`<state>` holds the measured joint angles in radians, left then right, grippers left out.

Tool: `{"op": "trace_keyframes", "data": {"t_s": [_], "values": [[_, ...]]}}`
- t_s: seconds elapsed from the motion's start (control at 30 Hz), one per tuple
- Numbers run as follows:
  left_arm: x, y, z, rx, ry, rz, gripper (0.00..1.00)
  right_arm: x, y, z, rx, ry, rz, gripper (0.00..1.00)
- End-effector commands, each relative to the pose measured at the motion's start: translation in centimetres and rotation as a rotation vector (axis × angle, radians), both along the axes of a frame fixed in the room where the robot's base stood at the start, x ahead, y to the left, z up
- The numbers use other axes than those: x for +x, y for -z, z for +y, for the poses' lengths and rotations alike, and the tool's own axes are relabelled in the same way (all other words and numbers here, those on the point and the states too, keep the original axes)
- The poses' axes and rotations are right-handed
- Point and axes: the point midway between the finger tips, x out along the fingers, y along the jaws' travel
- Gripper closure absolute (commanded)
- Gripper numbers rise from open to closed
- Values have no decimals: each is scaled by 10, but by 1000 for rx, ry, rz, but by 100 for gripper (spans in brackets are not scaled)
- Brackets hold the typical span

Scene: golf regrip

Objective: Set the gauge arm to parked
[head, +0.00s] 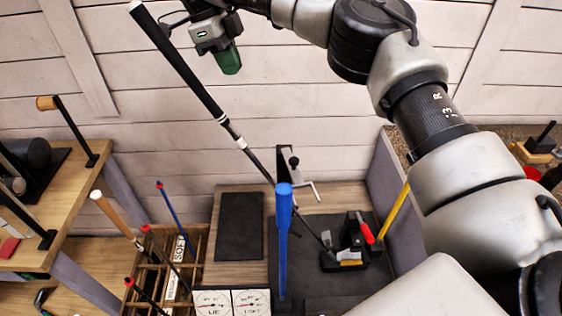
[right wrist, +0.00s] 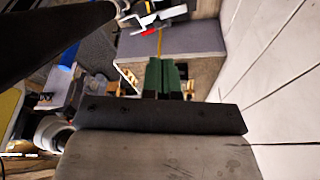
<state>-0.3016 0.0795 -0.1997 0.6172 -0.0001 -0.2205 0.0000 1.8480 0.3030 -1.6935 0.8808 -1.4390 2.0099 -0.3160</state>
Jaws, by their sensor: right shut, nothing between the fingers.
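What looks like the gauge arm (head: 303,185), a thin bent silver rod on a dark upright bracket (head: 285,160), stands at the back of the bench in the head view. I cannot tell its set position. My right gripper (head: 229,66) has green fingers and is shut and empty, high in front of the wall, above and left of the gauge arm. Its fingers also show in the right wrist view (right wrist: 166,78). My left gripper is not in view.
A golf club (head: 185,75) with a black grip slants down to a clamp with a red handle (head: 366,228). A blue-handled bar (head: 284,215) stands in front. LIE and LOFT dials (head: 232,303) are at the bottom. A wooden rack (head: 150,270) stands left; a grey panel (head: 388,175) right.

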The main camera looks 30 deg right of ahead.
Motion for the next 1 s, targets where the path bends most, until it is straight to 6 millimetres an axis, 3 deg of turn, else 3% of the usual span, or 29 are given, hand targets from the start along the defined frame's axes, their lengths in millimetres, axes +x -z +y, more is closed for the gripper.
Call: {"op": "trace_keyframes", "data": {"t_s": [0.03,0.1,0.37,1.0], "values": [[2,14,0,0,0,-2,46,0,14,0,0,0,0,100],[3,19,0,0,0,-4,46,0,19,0,1,0,-1,100],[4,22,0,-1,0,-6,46,-3,36,-4,2,-2,5,100],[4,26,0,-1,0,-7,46,-32,165,-36,3,0,6,100]]}}
